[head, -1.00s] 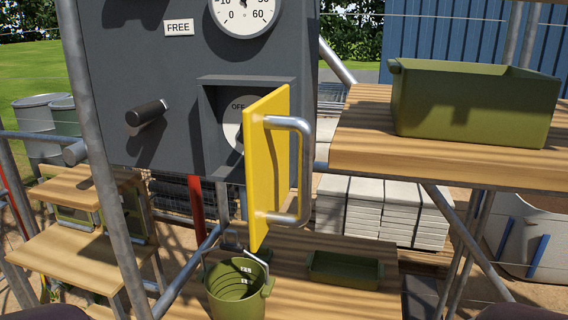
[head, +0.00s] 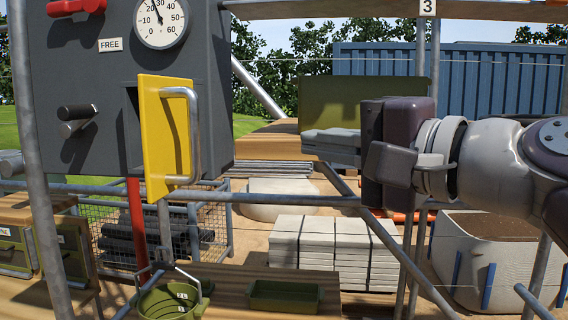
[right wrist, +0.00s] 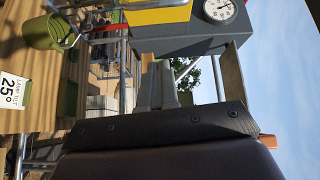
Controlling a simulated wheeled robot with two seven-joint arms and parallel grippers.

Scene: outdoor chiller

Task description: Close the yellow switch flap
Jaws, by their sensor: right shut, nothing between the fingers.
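The yellow switch flap (head: 158,130) stands open, jutting out from the grey control box (head: 90,130) on the left. Its metal bar handle (head: 194,135) faces right. The flap hides most of the switch recess (head: 131,125) behind it. In the right wrist view the yellow flap (right wrist: 160,16) shows at the top edge, beside the box. My right gripper (head: 306,139) comes in from the right with its fingers pointing left. It is shut and empty, clear of the flap and to the right of its handle. My left gripper is out of view.
A green bin (head: 345,103) stands on a wooden shelf (head: 281,126) behind my right gripper. A green bucket (head: 168,302) and a shallow green tray (head: 284,297) are below. Scaffold poles cross the lower middle. A dial (head: 160,20) sits above the flap.

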